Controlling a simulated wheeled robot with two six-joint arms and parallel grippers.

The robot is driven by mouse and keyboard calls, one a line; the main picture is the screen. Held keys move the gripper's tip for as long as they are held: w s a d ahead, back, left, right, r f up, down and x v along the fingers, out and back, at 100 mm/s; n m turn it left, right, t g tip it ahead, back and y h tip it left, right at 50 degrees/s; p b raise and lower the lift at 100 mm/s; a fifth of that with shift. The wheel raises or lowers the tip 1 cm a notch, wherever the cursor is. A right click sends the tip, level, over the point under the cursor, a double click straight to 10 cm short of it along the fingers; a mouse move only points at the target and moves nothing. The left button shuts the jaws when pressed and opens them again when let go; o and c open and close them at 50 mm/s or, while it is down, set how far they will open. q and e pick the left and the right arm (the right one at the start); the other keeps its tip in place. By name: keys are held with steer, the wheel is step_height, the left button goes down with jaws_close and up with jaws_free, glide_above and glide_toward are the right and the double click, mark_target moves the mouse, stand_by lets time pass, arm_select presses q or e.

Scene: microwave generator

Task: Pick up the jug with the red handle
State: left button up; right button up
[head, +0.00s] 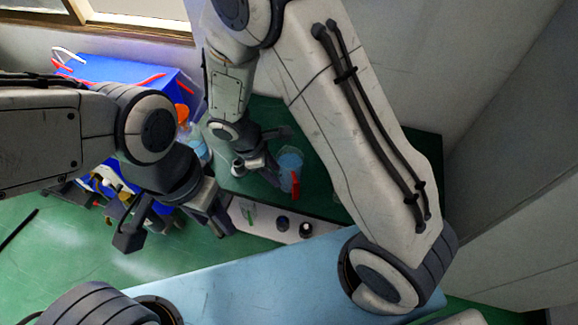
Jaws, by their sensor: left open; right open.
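The jug (291,160) is pale blue and see-through, with a red handle (295,186) on its near side. It stands on the dark green table (262,112), near the middle of the head view. My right gripper (276,158) is open just left of the jug, with its fingers pointing towards it. Whether a finger touches the jug is unclear. My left gripper (174,230) is open and empty, lower left, well apart from the jug and in front of the table.
A blue box (135,72) with red trim stands at the left. An orange item (182,113) and a clear bluish container (200,149) are left of my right gripper. A pale strip (265,222) in front of the table carries small dark round items (306,229).

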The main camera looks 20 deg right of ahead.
steer(key=n, duration=0.2)
glide_toward(294, 192)
steer(key=a+x, duration=0.1)
steer(key=x, duration=0.4)
steer(key=shift+h, duration=0.3)
steer(key=shift+p+x, duration=0.95)
steer(key=shift+x, duration=2.35)
steer(key=shift+w+d, duration=0.1)
steer(key=shift+w, duration=0.1)
steer(key=shift+c, duration=0.3)
steer(key=shift+r, duration=0.1)
jaws_close()
steer(key=shift+w, duration=0.1)
